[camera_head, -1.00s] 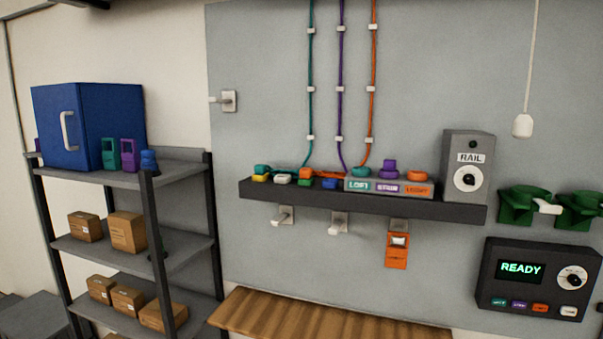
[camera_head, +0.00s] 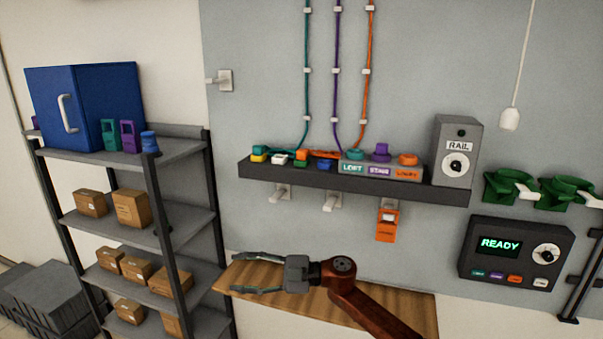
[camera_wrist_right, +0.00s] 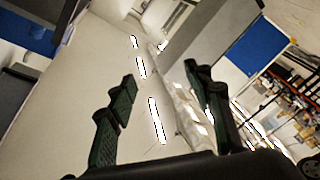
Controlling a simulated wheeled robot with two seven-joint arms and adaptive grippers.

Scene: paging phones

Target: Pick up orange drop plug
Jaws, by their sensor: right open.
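An orange cable (camera_head: 366,75) runs down the wall to the dark ledge (camera_head: 300,184). An orange plug-like piece (camera_head: 318,153) lies on the ledge among small coloured blocks; its join to the cable is too small to make out. Another orange piece (camera_head: 408,159) sits on the labelled box (camera_head: 394,171), at its right end. My right gripper (camera_head: 237,273) is open and empty, pointing left, below the ledge and in front of the wooden bench. Its two spread fingers also show in the right wrist view (camera_wrist_right: 160,72), with nothing between them. My left gripper is out of view.
A grey RAIL box (camera_head: 456,135) stands at the ledge's right end. White hooks (camera_head: 331,203) and an orange tag (camera_head: 387,226) hang below the ledge. A shelf rack (camera_head: 180,220) with cartons stands left. A READY panel (camera_head: 517,255) and green cradles (camera_head: 515,187) are at right.

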